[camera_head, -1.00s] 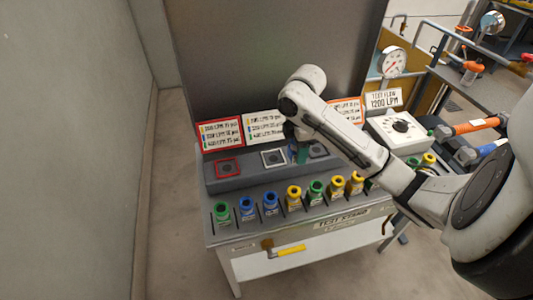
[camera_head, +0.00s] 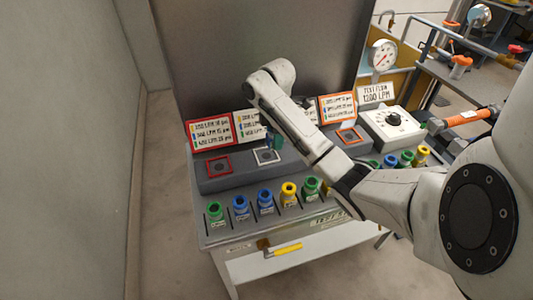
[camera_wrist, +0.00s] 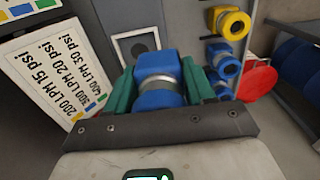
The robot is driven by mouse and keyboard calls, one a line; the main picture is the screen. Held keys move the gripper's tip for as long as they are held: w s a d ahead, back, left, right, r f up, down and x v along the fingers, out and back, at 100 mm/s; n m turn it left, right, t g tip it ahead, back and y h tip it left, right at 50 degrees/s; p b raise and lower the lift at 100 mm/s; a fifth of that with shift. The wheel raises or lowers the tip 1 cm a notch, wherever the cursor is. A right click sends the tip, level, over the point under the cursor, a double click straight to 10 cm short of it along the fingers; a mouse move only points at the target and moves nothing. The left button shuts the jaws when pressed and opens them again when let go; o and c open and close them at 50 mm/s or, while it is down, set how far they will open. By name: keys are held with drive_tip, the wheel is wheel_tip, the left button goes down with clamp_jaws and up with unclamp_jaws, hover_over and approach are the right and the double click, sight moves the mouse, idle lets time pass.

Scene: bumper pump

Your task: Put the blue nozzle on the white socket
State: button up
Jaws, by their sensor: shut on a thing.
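My gripper (camera_wrist: 150,95) is shut on a blue nozzle (camera_wrist: 158,80), which sits between its green fingers in the wrist view. The white socket (camera_wrist: 136,44), a white-framed plate with a dark round centre, lies just beyond the nozzle. The nozzle appears apart from it, though the exact gap is hard to judge. In the head view the white socket (camera_head: 266,156) is on the grey raised block, and my gripper (camera_head: 277,141) is just above and right of it. My arm mostly hides the held nozzle there.
A red-framed socket (camera_head: 218,167) is to the left and an orange-framed one (camera_head: 349,136) to the right. Several green, blue and yellow nozzles, such as a yellow one (camera_head: 289,194), stand along the front. Sign cards (camera_head: 212,133) stand behind the block.

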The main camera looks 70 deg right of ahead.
drive_tip(key=b, duration=0.4)
hover_over(267, 156)
drive_tip(key=s, duration=0.1)
drive_tip(key=f, duration=0.4)
drive_tip(key=shift+a, duration=0.35)
drive_tip(key=shift+w+d+f+b, duration=0.35)
drive_tip(key=shift+w+f, duration=0.25)
drive_tip(key=shift+f, duration=0.05)
drive_tip(key=shift+f+p, duration=0.4)
drive_tip(key=shift+f, duration=1.15)
drive_tip(key=shift+f, duration=0.2)
drive_tip(key=o, duration=1.2)
wheel_tip(267, 156, up, 12)
drive_tip(key=p, duration=0.4)
drive_tip(key=shift+r+p, duration=0.2)
drive_tip(key=shift+p, duration=0.15)
